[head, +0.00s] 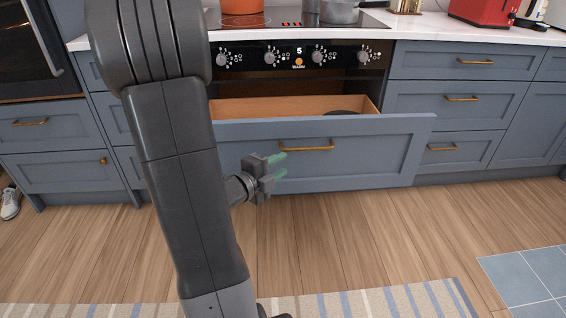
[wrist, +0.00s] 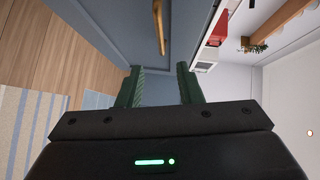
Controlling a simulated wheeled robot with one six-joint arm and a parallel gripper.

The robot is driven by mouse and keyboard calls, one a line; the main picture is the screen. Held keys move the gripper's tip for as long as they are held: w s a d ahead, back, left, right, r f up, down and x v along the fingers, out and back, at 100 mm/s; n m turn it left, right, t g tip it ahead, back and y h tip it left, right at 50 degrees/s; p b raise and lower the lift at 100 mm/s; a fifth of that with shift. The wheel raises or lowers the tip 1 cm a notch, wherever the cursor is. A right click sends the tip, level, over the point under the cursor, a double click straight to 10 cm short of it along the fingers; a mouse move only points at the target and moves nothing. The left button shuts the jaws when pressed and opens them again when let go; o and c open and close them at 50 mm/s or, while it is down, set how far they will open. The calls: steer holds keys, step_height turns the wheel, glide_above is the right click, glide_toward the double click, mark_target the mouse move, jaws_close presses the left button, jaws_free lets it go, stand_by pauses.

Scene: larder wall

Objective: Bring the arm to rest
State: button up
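My gripper (head: 279,168) is in front of the open drawer's front panel in the head view, left of the brass handle (head: 307,149). Its two green fingers are apart with nothing between them. In the wrist view the gripper (wrist: 159,84) is also open and empty, and the brass handle (wrist: 158,25) lies beyond the fingertips, apart from them. The drawer (head: 370,158) under the stove is pulled out, with a dark item (head: 341,112) partly visible inside. My arm crosses the left of the head view and hides part of the drawer.
Closed blue drawers flank the open one, such as the right one (head: 456,101). An orange pot (head: 241,5) and a grey pan (head: 338,11) stand on the cooktop. A red toaster (head: 484,11) is on the right counter. The wooden floor (head: 350,235) in front is clear.

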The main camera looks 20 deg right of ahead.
mark_target(309, 150)
stand_by(0.3)
steer(key=b+x, duration=0.2)
steer(key=x, duration=1.2)
steer(key=shift+b, duration=0.3)
steer(key=shift+a, duration=0.15)
